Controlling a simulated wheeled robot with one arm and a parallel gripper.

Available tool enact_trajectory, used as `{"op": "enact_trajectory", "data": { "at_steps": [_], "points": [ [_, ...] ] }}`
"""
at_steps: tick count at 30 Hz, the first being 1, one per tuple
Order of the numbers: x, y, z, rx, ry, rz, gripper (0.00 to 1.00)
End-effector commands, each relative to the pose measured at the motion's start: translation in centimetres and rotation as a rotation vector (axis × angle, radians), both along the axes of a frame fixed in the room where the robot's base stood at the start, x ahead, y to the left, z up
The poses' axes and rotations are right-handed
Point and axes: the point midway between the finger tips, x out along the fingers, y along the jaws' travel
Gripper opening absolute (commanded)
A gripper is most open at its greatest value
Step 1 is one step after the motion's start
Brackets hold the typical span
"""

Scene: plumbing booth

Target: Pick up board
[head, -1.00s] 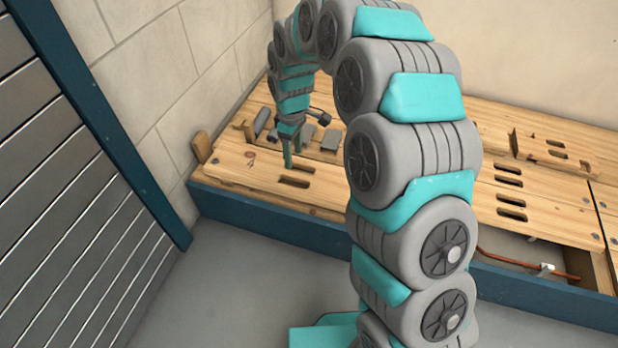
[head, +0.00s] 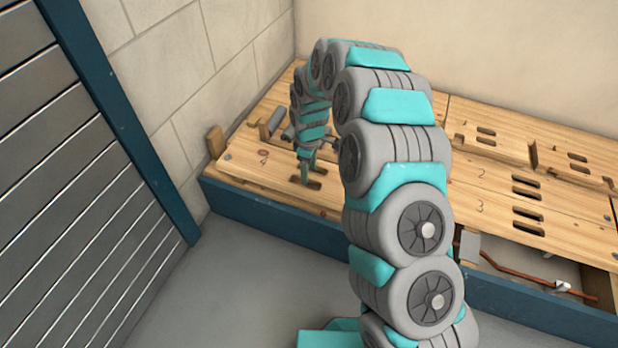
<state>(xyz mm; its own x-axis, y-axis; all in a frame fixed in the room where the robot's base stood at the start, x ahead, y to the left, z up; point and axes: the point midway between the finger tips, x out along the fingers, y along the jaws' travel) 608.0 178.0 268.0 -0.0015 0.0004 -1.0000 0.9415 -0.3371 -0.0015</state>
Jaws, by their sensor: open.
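A pale wooden board (head: 262,175) with handle slots lies flat at the left end of the wooden platform and bears a small mark like a 4. My gripper (head: 306,180) points down at the board's slots (head: 318,184). Its fingertips overlap the slots in the picture; whether they are inside them or just above, I cannot tell. The gripper is open and holds nothing that I can see. My arm hides the part of the platform to the right of the slots.
Other slotted boards (head: 500,195) lie to the right. An open bay with a copper pipe (head: 515,272) shows at the front right. Grey fittings (head: 276,122) sit behind my gripper. A wooden block (head: 216,142) stands at the left edge, near the wall. A slatted panel (head: 70,190) stands at left.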

Motion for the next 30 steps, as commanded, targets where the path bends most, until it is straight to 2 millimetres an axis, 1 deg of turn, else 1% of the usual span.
{"op": "enact_trajectory", "data": {
  "at_steps": [1, 3, 9, 25, 26, 30],
  "points": [
    [-0.04, 0.00, -0.63, -0.001, 0.001, 0.000, 0.62],
    [-0.01, 0.00, -0.93, 0.000, 0.000, 0.000, 0.62],
    [0.03, 0.02, -0.90, 0.000, -0.001, 0.000, 0.61],
    [0.02, 0.01, -0.88, 0.000, -0.001, 0.001, 0.02],
    [0.02, 0.01, -0.88, 0.000, -0.001, 0.001, 0.00],
    [0.02, 0.01, -0.88, 0.000, -0.001, 0.001, 0.00]
  ]
}}
